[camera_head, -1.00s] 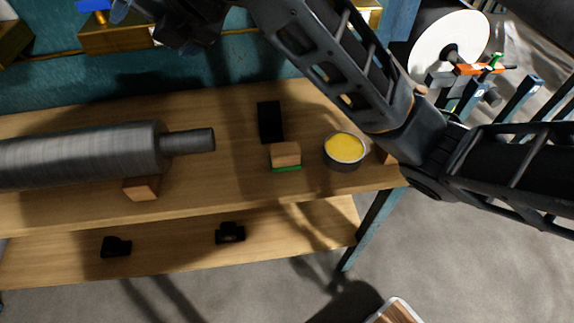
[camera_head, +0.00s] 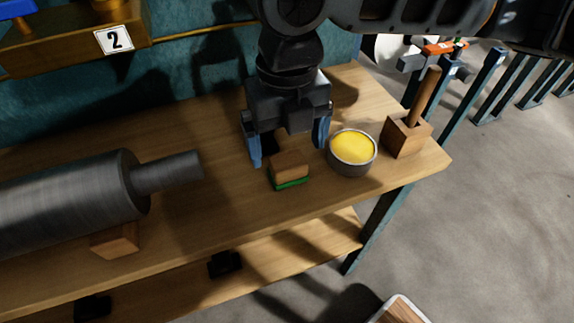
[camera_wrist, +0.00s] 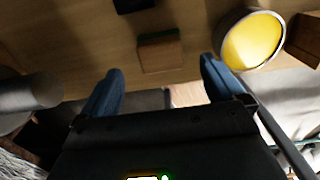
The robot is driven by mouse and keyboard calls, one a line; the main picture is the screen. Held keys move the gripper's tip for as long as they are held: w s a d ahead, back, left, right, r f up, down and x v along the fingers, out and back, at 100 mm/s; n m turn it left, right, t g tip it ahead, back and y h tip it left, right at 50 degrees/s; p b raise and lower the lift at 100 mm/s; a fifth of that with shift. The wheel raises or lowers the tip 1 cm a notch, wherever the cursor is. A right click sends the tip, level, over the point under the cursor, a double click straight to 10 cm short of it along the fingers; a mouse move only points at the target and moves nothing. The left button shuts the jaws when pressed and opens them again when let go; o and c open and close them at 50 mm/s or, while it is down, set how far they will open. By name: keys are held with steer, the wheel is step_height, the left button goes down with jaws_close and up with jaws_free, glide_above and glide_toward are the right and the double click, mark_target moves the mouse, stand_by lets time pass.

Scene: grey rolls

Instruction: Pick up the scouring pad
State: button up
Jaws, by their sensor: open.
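The scouring pad (camera_head: 290,168) is a small brown block with a green bottom layer. It lies on the wooden bench between the grey roll and the tin of yellow stuff. In the wrist view the scouring pad (camera_wrist: 160,52) shows between and beyond my fingertips, with its green layer hardly visible. My gripper (camera_head: 287,150) points down over the bench with its blue fingers spread, just behind the pad in the head view. My gripper (camera_wrist: 162,72) is open and empty in the wrist view. I cannot tell whether the fingers touch the bench.
A round tin with yellow contents (camera_head: 352,152) stands close to the right finger. A wooden block with an upright handle (camera_head: 405,135) is near the bench's right end. A large grey roll (camera_head: 75,195) lies left. A black block (camera_wrist: 133,4) is near the pad.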

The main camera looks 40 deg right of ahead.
mark_target(288, 161)
steer(key=shift+d+f, duration=0.1)
steer(key=shift+f, duration=2.6)
steer(key=c, duration=1.1)
